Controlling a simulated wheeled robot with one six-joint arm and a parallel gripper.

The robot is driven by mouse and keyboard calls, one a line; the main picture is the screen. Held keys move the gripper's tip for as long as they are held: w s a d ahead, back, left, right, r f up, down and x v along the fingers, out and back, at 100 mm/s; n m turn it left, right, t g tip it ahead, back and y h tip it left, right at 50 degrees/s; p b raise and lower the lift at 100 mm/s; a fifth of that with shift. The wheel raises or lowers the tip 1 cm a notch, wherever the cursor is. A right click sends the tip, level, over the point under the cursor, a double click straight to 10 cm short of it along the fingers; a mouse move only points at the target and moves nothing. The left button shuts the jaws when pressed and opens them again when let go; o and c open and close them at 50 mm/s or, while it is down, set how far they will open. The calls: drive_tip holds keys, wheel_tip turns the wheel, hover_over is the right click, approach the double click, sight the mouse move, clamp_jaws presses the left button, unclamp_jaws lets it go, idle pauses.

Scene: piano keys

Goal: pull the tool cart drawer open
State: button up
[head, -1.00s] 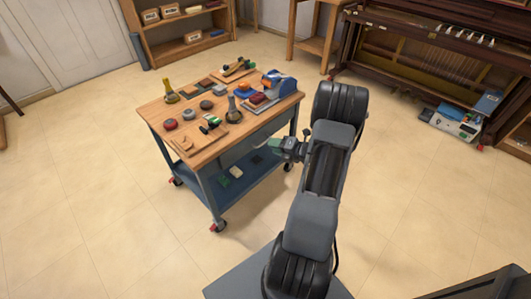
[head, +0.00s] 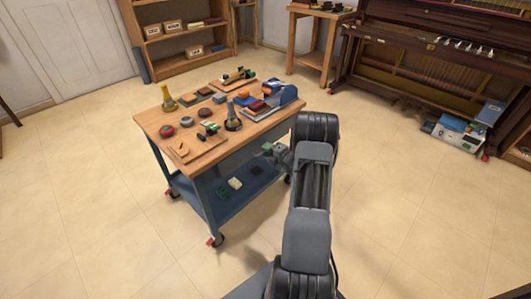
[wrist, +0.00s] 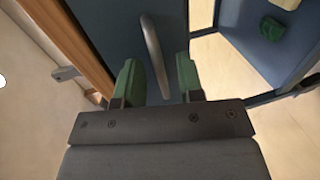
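The tool cart (head: 150,124) has a wooden top, a blue-grey frame and a lower shelf. Its drawer front (wrist: 105,22) is a dark blue-grey panel filling the upper middle of the wrist view. A curved grey handle (wrist: 153,50) stands out from it. My gripper (wrist: 158,72) is open, with one green finger on each side of the handle's near end in the picture. I cannot tell whether either finger touches the handle. In the head view my gripper (head: 270,150) is beside the cart's right side, partly hidden by my arm. The drawer looks shut.
The cart top holds a yellow-topped bottle (head: 168,99), a dark flask (head: 233,118), a blue machine (head: 280,95) and several small tools. Small items lie on the lower shelf (head: 236,200). An open piano (head: 440,70) stands at the right. Floor around the cart is clear.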

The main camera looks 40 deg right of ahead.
drive_tip(key=shift+x, duration=0.85)
drive_tip(key=shift+c, duration=0.4)
clamp_jaws()
